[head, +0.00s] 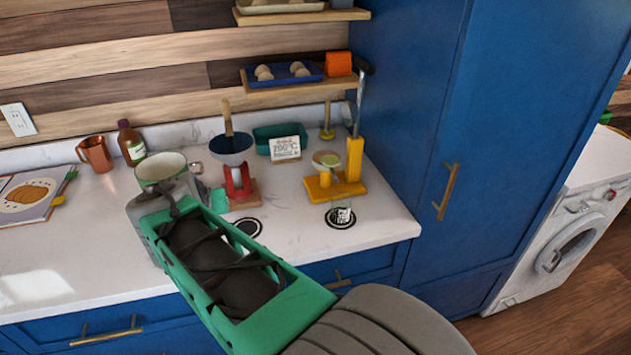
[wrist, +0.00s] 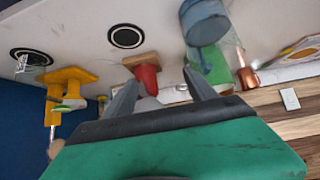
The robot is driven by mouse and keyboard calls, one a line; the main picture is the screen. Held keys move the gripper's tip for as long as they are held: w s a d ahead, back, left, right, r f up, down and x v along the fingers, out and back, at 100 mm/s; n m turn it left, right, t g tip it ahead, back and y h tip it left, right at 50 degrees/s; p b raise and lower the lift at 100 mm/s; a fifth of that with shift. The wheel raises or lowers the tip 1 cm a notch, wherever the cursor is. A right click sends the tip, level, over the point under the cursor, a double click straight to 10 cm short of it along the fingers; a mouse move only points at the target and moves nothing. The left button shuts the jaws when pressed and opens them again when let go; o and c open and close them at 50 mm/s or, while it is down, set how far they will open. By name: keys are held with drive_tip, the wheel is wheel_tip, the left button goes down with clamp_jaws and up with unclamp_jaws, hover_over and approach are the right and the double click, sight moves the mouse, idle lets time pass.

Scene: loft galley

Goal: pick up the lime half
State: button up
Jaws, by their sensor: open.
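The lime half (head: 327,159) appears as a pale green-rimmed round piece on the yellow stand (head: 322,188) at the right part of the counter. In the wrist view, a small green and whitish piece (wrist: 72,103) by the yellow stand (wrist: 66,76) seems to be the same lime half, left of my fingers. My gripper (wrist: 160,80) is open and empty, with its two grey fingers apart. The red base of a stand (wrist: 147,79) shows between them, farther off. In the head view my green arm reaches over the counter, and my fingertips are hard to make out.
A red stand with a dark bowl (head: 231,151) is left of the yellow stand. A 200 °C sign (head: 286,148) and teal tray stand behind. A low shelf (head: 297,83) overhangs the back. A copper mug (head: 95,154) and bottle (head: 131,143) are left. A tall blue cabinet (head: 430,110) bounds the right.

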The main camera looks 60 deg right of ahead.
drive_tip(key=shift+o, duration=0.2)
drive_tip(key=s+d+f+m+h+b, duration=0.1)
drive_tip(key=d+f+m+h, duration=0.1)
drive_tip(key=d, duration=0.4)
drive_tip(key=s+d+f+m+g+h+b, duration=0.1)
drive_tip(key=s+d+f+b, duration=0.1)
drive_tip(key=d, duration=0.4)
drive_tip(key=shift+m+h, duration=0.4)
drive_tip(key=m+g+h+b, duration=0.4)
drive_tip(key=m+g+h, duration=0.1)
drive_tip(key=h, duration=0.1)
approach(332, 159)
drive_tip(key=d, duration=0.2)
drive_tip(key=shift+s+d+f, duration=0.15)
drive_tip(key=shift+d+f, duration=0.1)
drive_tip(key=shift+d, duration=0.05)
drive_tip(key=d, duration=0.2)
drive_tip(key=d+p, duration=0.1)
drive_tip(key=d, duration=0.1)
drive_tip(key=d+f, duration=0.1)
drive_tip(key=d, duration=0.1)
drive_tip(key=shift+w+d+p, duration=0.2)
drive_tip(key=shift+d+p, duration=0.2)
drive_tip(key=shift+a, duration=0.1)
drive_tip(key=c, duration=1.5)
drive_tip(key=shift+o, duration=0.2)
drive_tip(key=shift+r, duration=0.2)
